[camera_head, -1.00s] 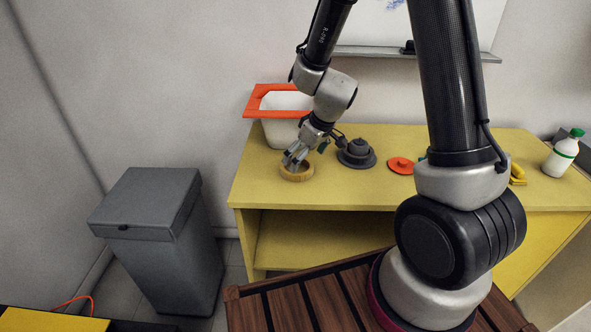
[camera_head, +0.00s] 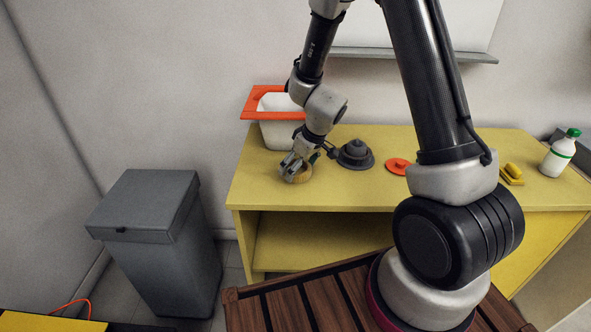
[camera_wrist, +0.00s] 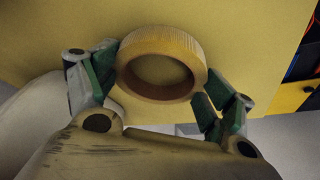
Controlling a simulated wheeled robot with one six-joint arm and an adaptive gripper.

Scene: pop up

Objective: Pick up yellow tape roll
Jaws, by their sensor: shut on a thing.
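The yellow tape roll (camera_head: 297,175) is a tan-yellow ring at the left part of the yellow cabinet top. My gripper (camera_head: 294,166) is down around it, its fingers against its outside. In the wrist view the roll (camera_wrist: 185,53) shows as a ring with an open middle, lying between the two green-padded fingers of my gripper (camera_wrist: 160,84), one on each side. I cannot tell whether the roll is lifted off the top.
The yellow cabinet (camera_head: 350,198) carries a white bin with a red rim (camera_head: 262,103), a dark grey stepped piece (camera_head: 356,153), a red disc (camera_head: 398,166), a yellow item (camera_head: 512,174) and a white bottle with green cap (camera_head: 559,156). A grey lidded bin (camera_head: 155,245) stands on the floor at left.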

